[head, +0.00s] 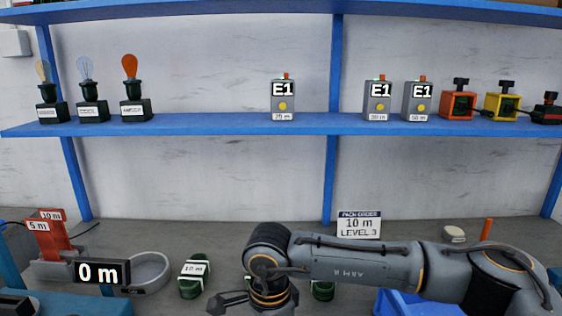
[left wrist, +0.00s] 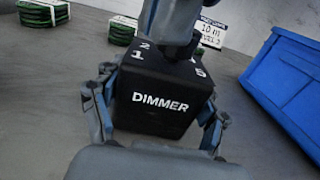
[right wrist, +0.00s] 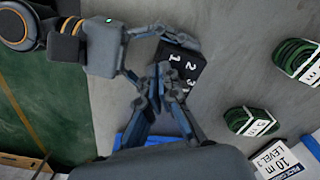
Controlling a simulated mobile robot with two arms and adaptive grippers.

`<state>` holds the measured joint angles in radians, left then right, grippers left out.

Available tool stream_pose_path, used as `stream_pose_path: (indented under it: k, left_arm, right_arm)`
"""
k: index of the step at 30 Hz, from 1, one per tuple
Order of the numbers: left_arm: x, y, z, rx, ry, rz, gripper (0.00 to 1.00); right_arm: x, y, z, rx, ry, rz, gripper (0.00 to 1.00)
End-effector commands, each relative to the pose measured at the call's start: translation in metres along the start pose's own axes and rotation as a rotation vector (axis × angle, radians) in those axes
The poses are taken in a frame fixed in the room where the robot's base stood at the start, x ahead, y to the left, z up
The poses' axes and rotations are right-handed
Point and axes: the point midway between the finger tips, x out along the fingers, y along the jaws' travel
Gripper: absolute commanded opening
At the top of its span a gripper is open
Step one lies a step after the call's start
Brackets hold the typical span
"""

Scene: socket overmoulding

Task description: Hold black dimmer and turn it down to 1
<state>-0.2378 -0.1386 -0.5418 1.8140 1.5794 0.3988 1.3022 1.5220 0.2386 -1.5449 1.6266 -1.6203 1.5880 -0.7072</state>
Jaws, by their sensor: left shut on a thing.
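The black dimmer (left wrist: 158,112) is a box with white "DIMMER" lettering on its front and numbers along its top. My left gripper (left wrist: 158,125) is shut on it, with one finger on each side. My right gripper (left wrist: 178,40) comes down onto the dimmer's top and covers the middle, so the knob and its setting are hidden. In the right wrist view, the dimmer (right wrist: 183,66) shows 1, 2 and 3 beside the right fingers (right wrist: 163,82). Those fingers are close together, but I cannot tell whether they grip the knob. My arm hides the dimmer in the head view.
A card (head: 359,225) reads "10 m LEVEL 3". Green coils (head: 194,276) lie on the bench, near a grey dish (head: 150,272) and a "0 m" display (head: 103,272). A blue bin (left wrist: 290,85) stands close right of the dimmer. The shelf (head: 220,124) holds lamps and E1 boxes.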

Motion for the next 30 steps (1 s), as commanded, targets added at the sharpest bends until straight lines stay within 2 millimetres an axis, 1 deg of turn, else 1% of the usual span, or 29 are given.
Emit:
stream_pose_path:
  k: [1,8,11,21,24,30]
  left_arm:
    - [0.001,0.004,0.000,-0.001,0.000,0.010,0.43]
    - [0.000,0.003,0.000,0.000,0.000,0.007,0.43]
    - [0.000,0.002,0.000,0.000,0.000,0.005,0.43]
    - [0.000,0.001,0.000,0.000,0.000,0.002,0.43]
    - [0.000,0.001,0.000,0.000,0.000,0.002,0.43]
    - [0.000,0.001,0.000,0.000,0.000,0.001,0.43]
  right_arm:
    - [0.001,0.001,-0.002,0.004,0.008,0.004,0.00]
    - [-0.002,0.003,0.004,0.004,0.005,0.002,0.00]
    - [-0.009,0.002,0.004,0.003,0.004,0.001,0.00]
    - [-0.049,0.002,0.005,0.001,0.001,-0.001,0.00]
    - [-0.058,0.002,0.005,0.000,0.002,0.000,0.00]
    - [-0.060,0.003,0.006,0.000,0.001,0.001,0.00]
